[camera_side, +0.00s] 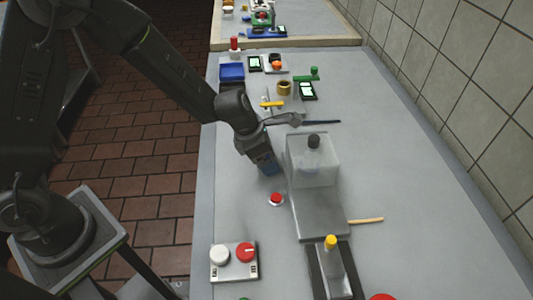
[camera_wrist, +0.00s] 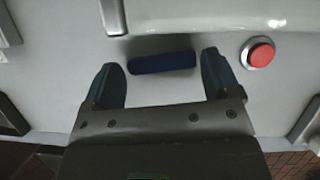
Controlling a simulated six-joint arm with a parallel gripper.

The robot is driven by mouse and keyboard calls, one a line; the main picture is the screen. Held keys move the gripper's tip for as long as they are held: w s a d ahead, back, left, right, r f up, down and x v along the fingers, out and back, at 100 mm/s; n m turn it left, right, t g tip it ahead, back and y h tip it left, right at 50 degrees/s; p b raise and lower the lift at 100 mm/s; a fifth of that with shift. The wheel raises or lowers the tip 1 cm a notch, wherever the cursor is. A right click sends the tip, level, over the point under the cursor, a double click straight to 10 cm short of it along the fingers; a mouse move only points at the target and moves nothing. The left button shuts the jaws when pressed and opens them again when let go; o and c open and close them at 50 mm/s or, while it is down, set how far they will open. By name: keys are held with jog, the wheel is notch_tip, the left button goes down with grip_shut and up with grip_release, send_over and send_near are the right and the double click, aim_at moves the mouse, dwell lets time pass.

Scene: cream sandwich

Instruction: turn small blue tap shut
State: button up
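A small dark blue bar (camera_wrist: 163,63), which looks like the handle of the blue tap, lies across the wrist view just ahead of my fingertips. My gripper (camera_wrist: 163,75) is open, with one finger near each end of the bar. I cannot tell whether a finger touches it. In the side view my gripper (camera_side: 268,168) points down close to the counter, left of the clear box. The blue handle cannot be made out there, hidden by or merging with the gripper.
A red button (camera_wrist: 260,54) is just right of my fingers; it also shows in the side view (camera_side: 276,199). A clear box (camera_side: 314,172) with a dark-capped bottle stands close to the right. A two-button panel (camera_side: 233,263) is nearer the camera. Small items crowd the far counter.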

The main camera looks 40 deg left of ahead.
jog(key=c, duration=0.5)
jog(key=shift+w+m+h, duration=0.15)
jog(key=shift+m+h, duration=0.15)
jog(key=shift+m, duration=0.4)
jog(key=shift+c, duration=0.2)
jog(key=o, duration=0.9)
jog(key=v, duration=1.4)
jog(key=shift+w+d, duration=0.15)
jog(key=shift+w, duration=0.15)
